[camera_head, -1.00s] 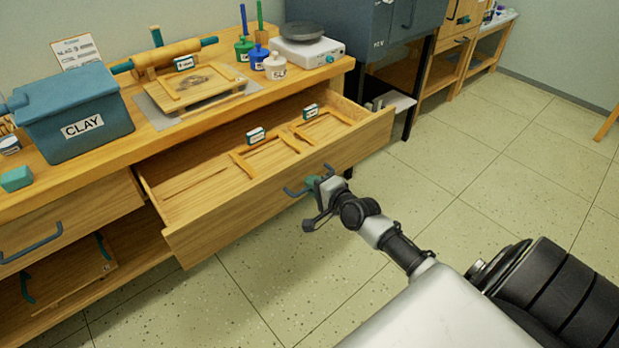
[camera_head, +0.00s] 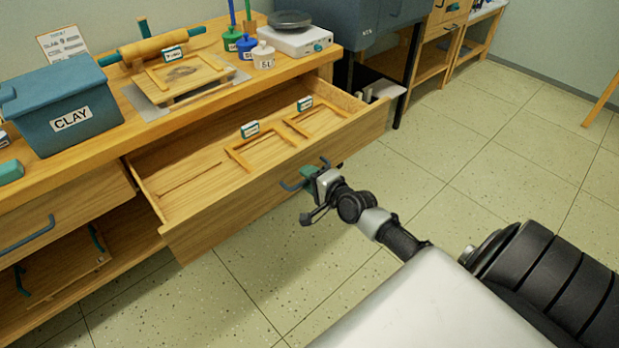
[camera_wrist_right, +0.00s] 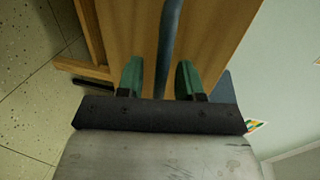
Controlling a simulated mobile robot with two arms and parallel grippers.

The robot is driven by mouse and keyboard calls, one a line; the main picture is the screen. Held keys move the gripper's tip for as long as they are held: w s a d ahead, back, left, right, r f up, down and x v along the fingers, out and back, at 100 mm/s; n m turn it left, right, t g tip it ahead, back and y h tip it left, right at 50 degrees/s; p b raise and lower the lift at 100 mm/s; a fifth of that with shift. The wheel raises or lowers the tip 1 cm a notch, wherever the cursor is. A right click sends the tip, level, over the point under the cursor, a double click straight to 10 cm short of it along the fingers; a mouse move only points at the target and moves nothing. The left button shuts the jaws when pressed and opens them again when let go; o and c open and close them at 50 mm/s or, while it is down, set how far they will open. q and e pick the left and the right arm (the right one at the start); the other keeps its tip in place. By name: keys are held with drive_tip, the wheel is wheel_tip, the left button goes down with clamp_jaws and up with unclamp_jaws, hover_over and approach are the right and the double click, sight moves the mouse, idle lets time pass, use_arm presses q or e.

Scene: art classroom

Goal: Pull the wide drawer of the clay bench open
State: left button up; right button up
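The wide drawer (camera_head: 250,190) of the clay bench (camera_head: 85,185) stands well out from the bench. Its inside shows a flat wooden floor with small frames. The drawer's blue bar handle (camera_head: 291,187) is on its front; it also shows in the right wrist view (camera_wrist_right: 169,45). My right gripper (camera_head: 308,178) is at the handle. In the wrist view its two green fingers (camera_wrist_right: 158,80) stand apart on either side of the bar, with gaps visible beside it. My left gripper is out of view.
A blue clay bin (camera_head: 65,112), a rolling pin (camera_head: 150,48) and a white scale (camera_head: 300,40) stand on the bench top. A narrower drawer (camera_head: 60,215) at the left is shut. The tiled floor (camera_head: 450,140) in front and to the right is clear.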

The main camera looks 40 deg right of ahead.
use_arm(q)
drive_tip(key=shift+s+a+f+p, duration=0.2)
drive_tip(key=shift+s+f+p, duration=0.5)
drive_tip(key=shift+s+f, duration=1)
use_arm(e)
drive_tip(key=a+v, duration=0.1)
drive_tip(key=v, duration=0.9)
drive_tip(key=shift+s+d, duration=0.4)
drive_tip(key=shift+d, duration=0.1)
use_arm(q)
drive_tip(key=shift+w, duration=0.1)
